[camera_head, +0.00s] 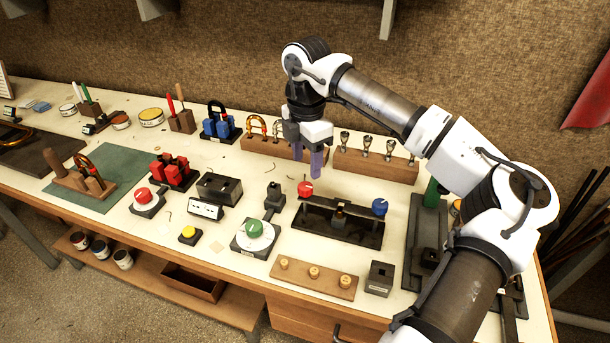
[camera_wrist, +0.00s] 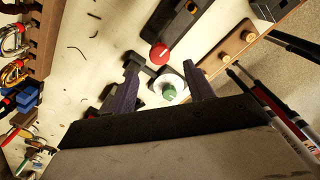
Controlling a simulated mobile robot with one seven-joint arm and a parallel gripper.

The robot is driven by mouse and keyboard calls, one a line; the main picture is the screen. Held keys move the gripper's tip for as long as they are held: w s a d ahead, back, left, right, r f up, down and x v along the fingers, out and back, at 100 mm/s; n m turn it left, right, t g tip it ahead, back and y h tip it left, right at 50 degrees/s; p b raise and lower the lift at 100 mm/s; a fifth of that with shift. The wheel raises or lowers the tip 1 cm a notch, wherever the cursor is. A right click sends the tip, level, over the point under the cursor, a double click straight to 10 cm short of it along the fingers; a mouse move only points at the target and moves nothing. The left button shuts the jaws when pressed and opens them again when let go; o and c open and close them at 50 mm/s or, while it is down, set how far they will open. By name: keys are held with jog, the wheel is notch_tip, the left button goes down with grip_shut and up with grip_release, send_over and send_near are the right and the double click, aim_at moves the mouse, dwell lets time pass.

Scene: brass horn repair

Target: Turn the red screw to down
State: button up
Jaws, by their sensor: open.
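The red screw (camera_head: 305,188) stands at the left end of a black fixture (camera_head: 340,229) on the bench. It has a small pale mark; I cannot tell its exact direction. In the wrist view the red screw (camera_wrist: 160,54) shows just beyond and between my fingers. A blue screw (camera_head: 380,206) stands at the fixture's right end. My gripper (camera_head: 309,158) points down above and slightly behind the red screw in the head view. Its purple-grey fingers are apart and empty, and they also frame the wrist view (camera_wrist: 162,72). Nothing touches the red screw.
A green knob on a white dial (camera_head: 254,229) stands left of the fixture. A wooden strip with brass knobs (camera_head: 312,278) lies in front. Wooden racks with mouthpieces (camera_head: 376,164) stand behind. A dark block (camera_head: 380,278) stands front right. Another black fixture (camera_head: 427,235) lies right.

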aim_at(306, 185)
notch_tip(306, 185, down, 7)
jog(key=shift+r+p, duration=0.15)
jog(key=shift+p, duration=0.7)
jog(key=shift+a, duration=0.1)
jog(key=c, duration=1)
jog(key=shift+o, duration=0.2)
jog(key=shift+b, duration=0.4)
